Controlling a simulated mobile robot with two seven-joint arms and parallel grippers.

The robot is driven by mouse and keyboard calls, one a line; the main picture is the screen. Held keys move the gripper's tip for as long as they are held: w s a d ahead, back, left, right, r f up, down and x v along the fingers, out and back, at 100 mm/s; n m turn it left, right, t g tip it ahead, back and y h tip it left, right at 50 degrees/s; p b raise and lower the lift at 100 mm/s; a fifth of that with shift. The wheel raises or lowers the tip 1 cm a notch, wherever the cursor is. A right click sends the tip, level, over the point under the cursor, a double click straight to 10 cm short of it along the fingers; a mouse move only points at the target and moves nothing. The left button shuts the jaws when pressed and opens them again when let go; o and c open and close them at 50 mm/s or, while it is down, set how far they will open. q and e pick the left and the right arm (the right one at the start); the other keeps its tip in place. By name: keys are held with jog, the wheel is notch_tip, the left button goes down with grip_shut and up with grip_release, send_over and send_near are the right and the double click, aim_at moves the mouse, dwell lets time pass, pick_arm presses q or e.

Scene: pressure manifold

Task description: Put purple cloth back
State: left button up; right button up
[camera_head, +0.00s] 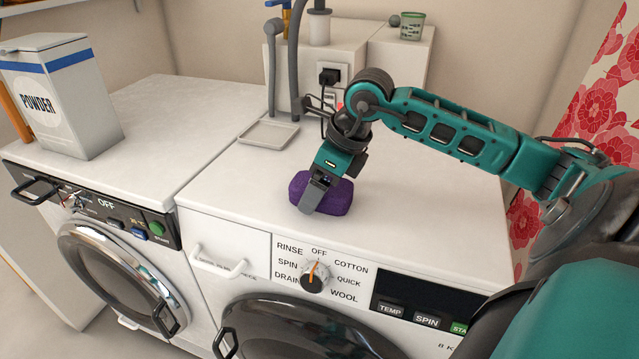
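The purple cloth (338,196) is a folded, rounded bundle on the white top of the right-hand washing machine (420,215), near its front edge. My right gripper (312,203) comes down over the left part of the cloth, with a grey finger in front of it. The other finger is hidden, so I cannot tell whether the gripper is closed on the cloth. My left gripper is not in view.
A shallow beige tray (268,133) lies behind the cloth, below grey hoses (273,70). A powder box (62,95) stands on the left machine (150,120). A green cup (412,26) sits on the back ledge. The top left of the cloth is clear.

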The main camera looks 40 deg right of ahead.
jog(key=shift+o, duration=0.2)
jog(key=v, duration=1.2)
dwell(0.5)
